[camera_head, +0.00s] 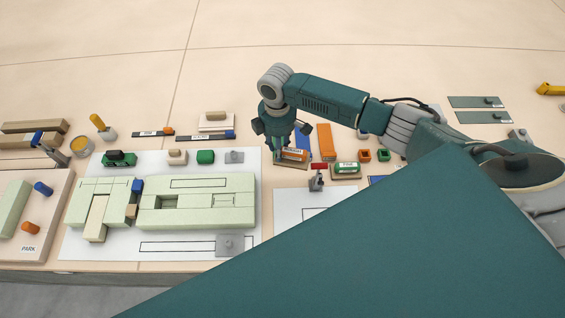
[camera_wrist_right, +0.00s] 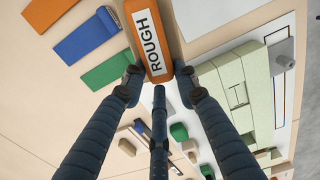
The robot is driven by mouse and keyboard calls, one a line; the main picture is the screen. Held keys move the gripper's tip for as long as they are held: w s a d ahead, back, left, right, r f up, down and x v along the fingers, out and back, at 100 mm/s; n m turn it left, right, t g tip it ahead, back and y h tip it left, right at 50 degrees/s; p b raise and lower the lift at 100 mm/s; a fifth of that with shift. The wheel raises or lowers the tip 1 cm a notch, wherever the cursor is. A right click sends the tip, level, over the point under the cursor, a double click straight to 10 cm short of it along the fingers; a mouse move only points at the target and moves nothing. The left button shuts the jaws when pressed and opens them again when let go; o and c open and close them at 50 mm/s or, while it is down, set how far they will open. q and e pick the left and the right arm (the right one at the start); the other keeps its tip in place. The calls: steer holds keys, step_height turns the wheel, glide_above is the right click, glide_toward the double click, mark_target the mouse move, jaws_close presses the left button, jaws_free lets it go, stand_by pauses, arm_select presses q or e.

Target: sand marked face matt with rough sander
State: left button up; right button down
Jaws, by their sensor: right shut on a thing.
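The rough sander (camera_head: 294,155) is an orange block on a tan base, right of the pale green workpiece. In the right wrist view the sander (camera_wrist_right: 148,38) bears a white ROUGH label. My right gripper (camera_head: 285,146) points down at it, shut on it with a finger at each side; the gripper also shows in the wrist view (camera_wrist_right: 159,84). The pale green workpiece (camera_head: 197,209) lies on a white sheet. Its back part has a face marked with a dark rectangle outline (camera_head: 198,183). My left gripper is not in view.
A green sander (camera_head: 346,168) stands right of the orange one, with a red-handled clamp (camera_head: 318,178) in front. Blue, orange and green strips (camera_wrist_right: 88,38) lie close by. A grey block (camera_head: 230,244) stands on the white sheet (camera_head: 110,245). A PARK board (camera_head: 48,233) is at left.

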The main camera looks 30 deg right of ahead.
steer(key=shift+r+p, duration=1.15)
steer(key=shift+p, duration=0.05)
steer(key=shift+r+p, duration=0.5)
steer(key=shift+r, duration=0.35)
